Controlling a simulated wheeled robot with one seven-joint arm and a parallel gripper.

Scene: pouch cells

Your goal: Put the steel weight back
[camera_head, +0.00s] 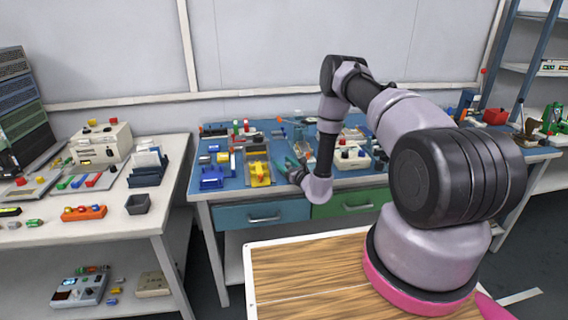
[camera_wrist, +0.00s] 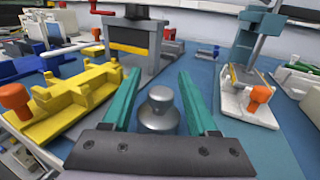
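The steel weight (camera_wrist: 160,112) is a small grey cylinder with a round knob on top. In the wrist view it stands upright between the two teal fingers of my gripper (camera_wrist: 159,80). The fingers are spread, with a visible gap on the right side of the weight; its lower part is hidden by the dark gripper plate. In the head view my gripper (camera_head: 294,164) is low over the blue bench top (camera_head: 222,185), right of a yellow fixture (camera_head: 259,172). I cannot make out the weight in the head view.
The yellow fixture with an orange knob (camera_wrist: 15,96) is close on the left in the wrist view. A grey-framed press (camera_wrist: 135,42) stands ahead, and a white-based stand (camera_wrist: 245,100) is on the right. Bare blue surface shows between them.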

